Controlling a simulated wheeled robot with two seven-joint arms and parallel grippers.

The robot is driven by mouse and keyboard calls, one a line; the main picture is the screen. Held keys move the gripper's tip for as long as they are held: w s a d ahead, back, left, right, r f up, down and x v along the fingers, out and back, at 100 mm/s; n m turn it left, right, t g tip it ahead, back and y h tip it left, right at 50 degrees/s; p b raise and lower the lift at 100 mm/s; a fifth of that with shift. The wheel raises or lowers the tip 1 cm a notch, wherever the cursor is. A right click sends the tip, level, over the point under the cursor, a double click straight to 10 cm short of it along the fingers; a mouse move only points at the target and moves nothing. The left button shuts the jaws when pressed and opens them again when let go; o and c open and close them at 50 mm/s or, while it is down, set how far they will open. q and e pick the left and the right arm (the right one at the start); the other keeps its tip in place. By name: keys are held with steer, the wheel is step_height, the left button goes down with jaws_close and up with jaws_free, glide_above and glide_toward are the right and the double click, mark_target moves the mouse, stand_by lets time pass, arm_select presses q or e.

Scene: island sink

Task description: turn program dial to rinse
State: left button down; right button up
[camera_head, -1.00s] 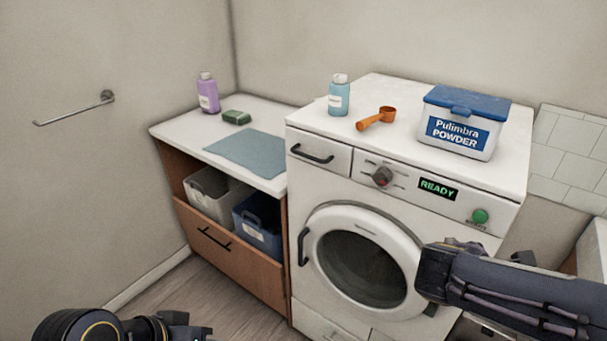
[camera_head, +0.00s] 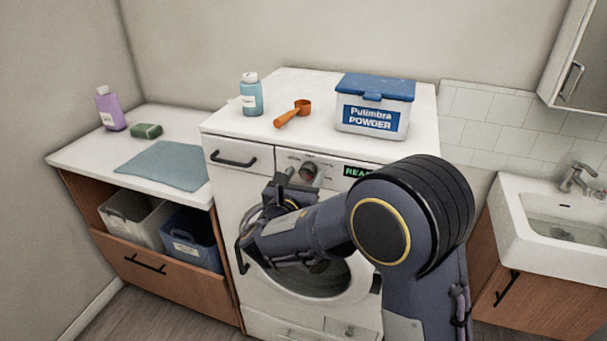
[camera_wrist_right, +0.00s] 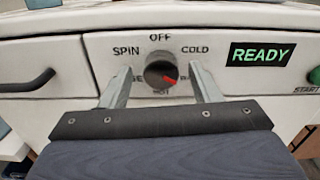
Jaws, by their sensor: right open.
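The program dial (camera_wrist_right: 160,74) is a dark round knob on the washing machine's panel, and it also shows in the head view (camera_head: 309,171). My left gripper is out of view.
The washing machine's READY display (camera_wrist_right: 261,54) and green start button (camera_wrist_right: 315,75) are right of the dial. A drawer handle (camera_head: 234,160) is to the left. A powder box (camera_head: 375,105), orange scoop (camera_head: 293,113) and blue bottle (camera_head: 251,95) stand on top.

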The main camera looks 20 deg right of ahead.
steer(key=shift+w+d, duration=0.2)
steer(key=shift+w, duration=0.05)
